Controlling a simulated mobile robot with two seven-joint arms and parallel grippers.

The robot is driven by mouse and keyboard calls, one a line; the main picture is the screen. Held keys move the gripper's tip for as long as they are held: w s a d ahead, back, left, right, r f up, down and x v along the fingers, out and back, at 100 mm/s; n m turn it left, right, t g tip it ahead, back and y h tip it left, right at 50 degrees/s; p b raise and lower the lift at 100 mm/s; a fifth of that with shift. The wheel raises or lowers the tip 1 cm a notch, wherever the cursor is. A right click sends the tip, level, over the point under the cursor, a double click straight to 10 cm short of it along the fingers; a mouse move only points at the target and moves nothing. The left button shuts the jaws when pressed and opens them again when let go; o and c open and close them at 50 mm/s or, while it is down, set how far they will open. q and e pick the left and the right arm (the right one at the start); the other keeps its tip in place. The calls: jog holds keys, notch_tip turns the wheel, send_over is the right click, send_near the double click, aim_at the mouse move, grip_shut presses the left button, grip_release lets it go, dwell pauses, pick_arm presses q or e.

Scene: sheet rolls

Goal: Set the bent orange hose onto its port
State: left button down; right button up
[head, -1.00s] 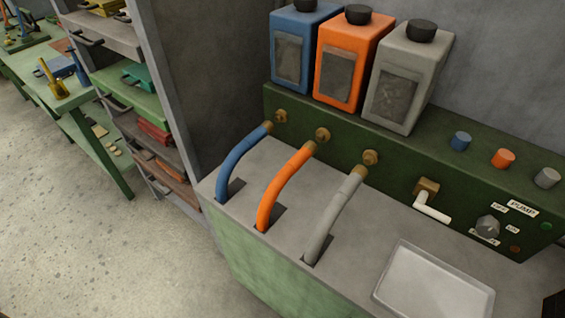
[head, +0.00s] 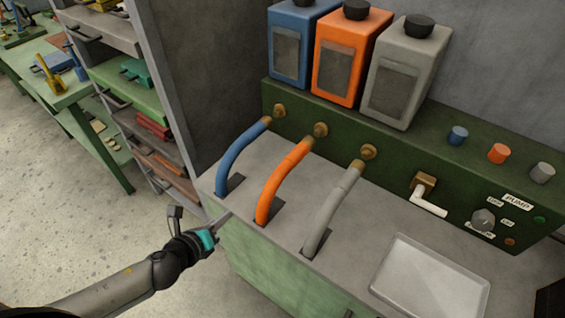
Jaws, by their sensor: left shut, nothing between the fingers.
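The bent orange hose (head: 280,182) rises from a slot in the grey bench top and curves up to a brass-coloured end. That end is close below the middle brass port (head: 320,130) on the green panel, and I cannot tell whether they touch. My left gripper (head: 229,214) is shut and empty at the bench's left front edge, to the left of the orange hose's base and apart from it. My right gripper is not in view.
A blue hose (head: 238,160) and a grey hose (head: 332,210) stand on either side. Blue, orange (head: 348,60) and grey tanks stand on the panel. A white-handled tap (head: 428,204) and a pale tray (head: 432,278) are at the right. A shelf rack (head: 180,150) stands left.

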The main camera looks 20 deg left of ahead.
pick_arm(q)
jog(key=d+r+m+t+h, duration=0.1)
jog(key=d+r+m, duration=0.2)
jog(key=r, duration=0.3)
jog(key=d+r+m+h, duration=0.2)
jog(key=d+r+m, duration=0.1)
jog(key=r+m, duration=0.2)
jog(key=shift+w+d+r+m+t+h, duration=0.3)
jog(key=shift+w+d+r+m+t, duration=0.1)
jog(key=shift+m, duration=0.2)
jog(key=shift+w, duration=0.1)
send_near(293, 158)
jog(key=p+x, duration=0.1)
jog(key=x, duration=0.2)
jog(key=shift+w+d+f, duration=0.1)
jog(key=shift+w+f, duration=0.15)
jog(key=shift+w, duration=0.05)
jog(key=shift+w+d, duration=0.3)
jog(key=shift+w, duration=0.5)
